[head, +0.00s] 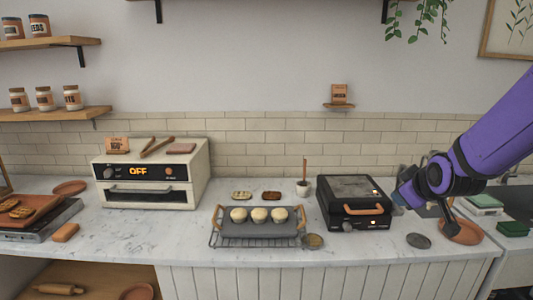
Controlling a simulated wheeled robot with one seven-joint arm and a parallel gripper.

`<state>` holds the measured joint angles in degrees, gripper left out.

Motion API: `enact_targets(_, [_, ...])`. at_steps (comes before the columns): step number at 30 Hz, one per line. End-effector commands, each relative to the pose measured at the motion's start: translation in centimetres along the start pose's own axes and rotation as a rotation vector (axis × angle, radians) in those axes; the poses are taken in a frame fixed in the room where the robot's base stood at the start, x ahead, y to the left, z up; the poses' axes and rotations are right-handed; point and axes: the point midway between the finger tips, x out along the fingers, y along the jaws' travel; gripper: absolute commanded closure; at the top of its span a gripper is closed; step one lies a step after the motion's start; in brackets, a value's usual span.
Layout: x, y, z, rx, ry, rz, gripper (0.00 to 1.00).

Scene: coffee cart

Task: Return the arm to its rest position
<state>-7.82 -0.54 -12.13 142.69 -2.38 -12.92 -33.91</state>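My arm (497,128) is purple and black and reaches in from the right edge of the head view. My gripper (447,222) is at the right end of the counter, pointing down over a terracotta plate (466,232). Its fingers are small and dark here, and I cannot tell whether they are open or shut, or whether they touch the plate. Nothing is clearly seen in it.
A black press grill (354,222) with a wooden handle stands just left of my gripper. A dark round disc (418,241) lies in front. A tray of buns (256,231) sits mid-counter, and an oven (150,175) at left. A sink area (513,200) is at right.

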Motion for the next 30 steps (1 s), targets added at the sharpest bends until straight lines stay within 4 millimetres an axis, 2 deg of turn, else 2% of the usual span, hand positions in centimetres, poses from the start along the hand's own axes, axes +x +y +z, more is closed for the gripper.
enact_targets(1, [-1.7, 0.1, -0.3, 0.038, -0.008, -0.014, 0.58])
enact_targets(11, [-11.7, -1.2, 0.2, 0.271, -0.135, -0.119, 0.58])
enact_targets(21, [-22.2, -4.0, 3.0, 0.471, -0.294, -0.169, 0.58])
enact_targets(25, [-25.2, -5.1, 4.2, 0.524, -0.349, -0.172, 0.58])
enact_targets(30, [-27.1, -5.9, 5.2, 0.561, -0.390, -0.171, 0.58])
